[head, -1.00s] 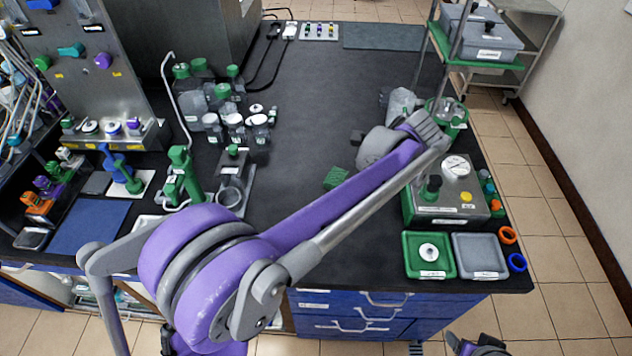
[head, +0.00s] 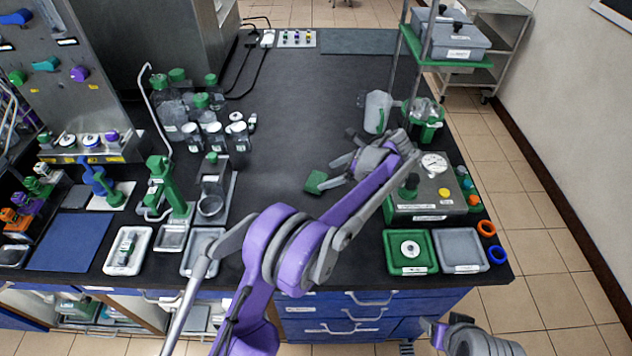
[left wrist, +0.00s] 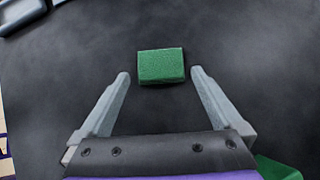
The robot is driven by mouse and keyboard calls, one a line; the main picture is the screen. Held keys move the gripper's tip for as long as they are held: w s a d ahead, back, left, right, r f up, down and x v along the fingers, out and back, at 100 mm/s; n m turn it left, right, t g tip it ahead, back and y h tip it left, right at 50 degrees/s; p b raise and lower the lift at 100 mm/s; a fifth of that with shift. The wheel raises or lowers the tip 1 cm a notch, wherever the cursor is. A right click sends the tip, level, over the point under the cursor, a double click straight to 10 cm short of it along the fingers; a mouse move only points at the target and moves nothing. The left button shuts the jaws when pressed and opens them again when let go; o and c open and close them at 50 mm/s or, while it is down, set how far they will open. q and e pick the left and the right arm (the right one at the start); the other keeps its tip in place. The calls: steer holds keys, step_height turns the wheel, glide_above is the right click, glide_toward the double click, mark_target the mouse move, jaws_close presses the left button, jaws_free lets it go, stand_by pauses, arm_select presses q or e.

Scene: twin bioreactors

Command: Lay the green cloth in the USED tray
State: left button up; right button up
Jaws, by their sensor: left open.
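The green cloth (head: 315,181) is a small folded pad lying flat on the dark bench, left of my left gripper (head: 336,173). In the left wrist view the cloth (left wrist: 161,65) lies just ahead of and between the fingertips of my left gripper (left wrist: 160,74), with a gap on both sides. The gripper is open and empty. A green tray (head: 394,265) holding a white round piece and an empty grey tray (head: 463,246) lie at the right front edge. Their labels are too small to read, so I cannot tell which is USED.
A steel-topped green device (head: 437,190) with a gauge stands behind these trays. A clear jug (head: 377,112) and a green-based vessel (head: 424,120) stand further back. Bottles (head: 213,138) crowd the left. The bench middle is clear.

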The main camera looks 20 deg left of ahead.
mark_target(317, 180)
arm_select(q)
steer(key=x, duration=0.5)
steer(key=shift+f+p, duration=0.15)
steer(key=shift+p, duration=0.15)
steer(key=shift+c, duration=0.3)
steer(key=c, duration=1)
